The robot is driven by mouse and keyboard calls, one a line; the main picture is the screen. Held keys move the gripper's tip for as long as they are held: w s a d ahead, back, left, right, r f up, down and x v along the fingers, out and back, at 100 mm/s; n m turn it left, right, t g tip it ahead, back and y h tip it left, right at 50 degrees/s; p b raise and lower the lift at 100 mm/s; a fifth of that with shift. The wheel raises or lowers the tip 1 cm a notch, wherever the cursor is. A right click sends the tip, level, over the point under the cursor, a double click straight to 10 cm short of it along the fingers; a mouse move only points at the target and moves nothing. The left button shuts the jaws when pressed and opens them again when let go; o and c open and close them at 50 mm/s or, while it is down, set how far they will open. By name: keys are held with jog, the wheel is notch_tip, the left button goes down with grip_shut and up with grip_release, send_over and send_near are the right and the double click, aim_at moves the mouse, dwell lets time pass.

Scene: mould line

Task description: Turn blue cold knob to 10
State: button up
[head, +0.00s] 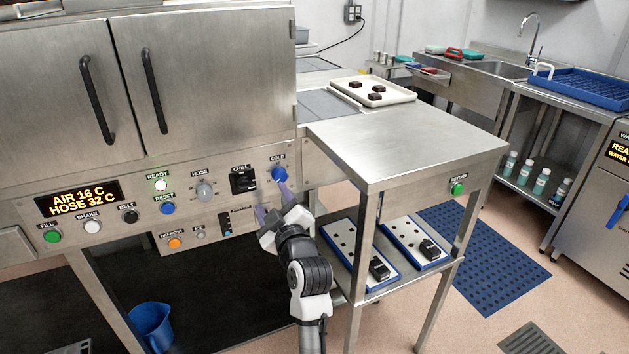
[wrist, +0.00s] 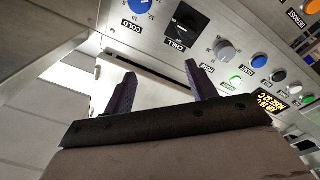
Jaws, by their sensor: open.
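The blue COLD knob (head: 279,174) sits at the right end of the steel control panel, right of the black CHILL switch (head: 243,181). In the wrist view the COLD knob (wrist: 139,5) is at the top edge, partly cut off, with dial numbers around it; its pointer setting cannot be read. My gripper (head: 274,203) is open and empty in front of the panel, just below the knob. In the wrist view the two dark fingers (wrist: 160,76) stand apart, below the knob and the CHILL switch, with nothing between them. I see no contact with the knob.
The display (head: 77,198) reads AIR 16 C, HOSE 32 C. The READY light (head: 160,185) glows green. A grey HOSE knob (head: 204,191) is left of CHILL. A steel table (head: 420,140) stands close right of my arm, with moulds on its lower shelf.

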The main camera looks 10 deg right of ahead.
aim_at(281, 177)
jog(key=w+d+f+h, duration=0.1)
jog(key=d+f, duration=0.3)
jog(key=d, duration=0.2)
jog(key=shift+g, duration=0.3)
jog(key=p+x, duration=0.2)
jog(key=x, duration=0.4)
jog(key=p+x, duration=0.1)
jog(key=x, duration=0.6)
jog(key=shift+w+a+r+p, duration=0.15)
jog(key=shift+a+r+p, duration=0.15)
jog(key=shift+p, duration=0.1)
jog(key=c, duration=1)
jog(key=shift+m, duration=0.3)
